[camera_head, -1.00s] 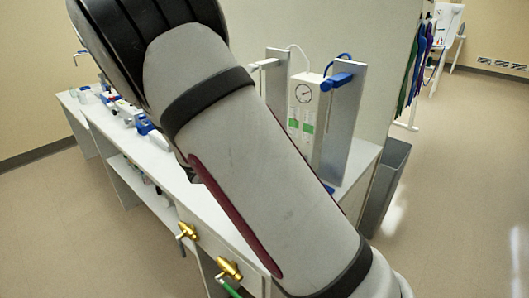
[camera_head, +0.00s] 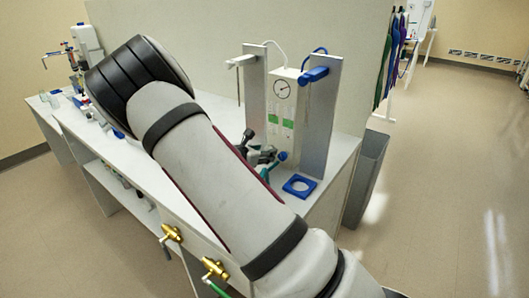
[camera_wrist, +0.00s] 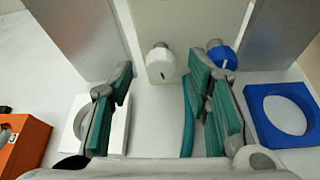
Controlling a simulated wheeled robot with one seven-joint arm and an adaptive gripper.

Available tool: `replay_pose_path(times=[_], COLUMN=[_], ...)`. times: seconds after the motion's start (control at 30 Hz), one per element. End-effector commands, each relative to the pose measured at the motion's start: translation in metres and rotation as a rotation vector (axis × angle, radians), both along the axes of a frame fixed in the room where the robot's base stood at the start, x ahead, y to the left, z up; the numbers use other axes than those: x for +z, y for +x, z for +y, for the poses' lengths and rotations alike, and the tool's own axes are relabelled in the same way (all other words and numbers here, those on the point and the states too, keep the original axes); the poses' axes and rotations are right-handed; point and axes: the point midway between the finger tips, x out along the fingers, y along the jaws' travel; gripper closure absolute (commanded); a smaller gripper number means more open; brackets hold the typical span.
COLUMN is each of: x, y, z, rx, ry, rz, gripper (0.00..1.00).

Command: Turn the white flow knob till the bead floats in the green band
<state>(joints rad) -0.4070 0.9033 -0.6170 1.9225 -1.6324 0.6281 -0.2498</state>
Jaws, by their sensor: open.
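The white flow knob (camera_wrist: 161,63) sits low on the front of the pale meter box (camera_wrist: 188,22) in the wrist view, with a dark mark on its face. A blue knob (camera_wrist: 222,56) is to its right, partly behind a finger. My open gripper (camera_wrist: 162,82) has its green-padded fingers either side of the white knob in the picture, with visible gaps. In the head view my gripper (camera_head: 263,157) is at the foot of the meter box (camera_head: 283,105), which carries a round gauge and green bands (camera_head: 274,119). The bead is too small to make out.
A blue square ring holder (camera_head: 300,186) lies right of my gripper; a white one (camera_wrist: 77,128) lies left. Upright grey panels (camera_head: 322,115) flank the meter box. An orange block (camera_wrist: 22,140) is at far left. Brass valves (camera_head: 214,268) are on the bench front.

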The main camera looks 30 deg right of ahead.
Motion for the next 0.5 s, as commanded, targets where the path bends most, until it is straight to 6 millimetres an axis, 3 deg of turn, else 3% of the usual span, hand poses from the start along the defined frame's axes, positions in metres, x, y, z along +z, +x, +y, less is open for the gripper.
replay_pose_path(times=[0.43, 0.47, 0.5], x=[-0.0049, -0.0049, -0.0048], y=[0.0041, 0.0042, 0.0040], z=[-0.0105, -0.0105, -0.0104], rx=[0.000, 0.000, 0.000], ry=[0.000, 0.000, 0.001], rz=[0.000, 0.000, 0.000], gripper=[0.56, 0.58, 0.67])
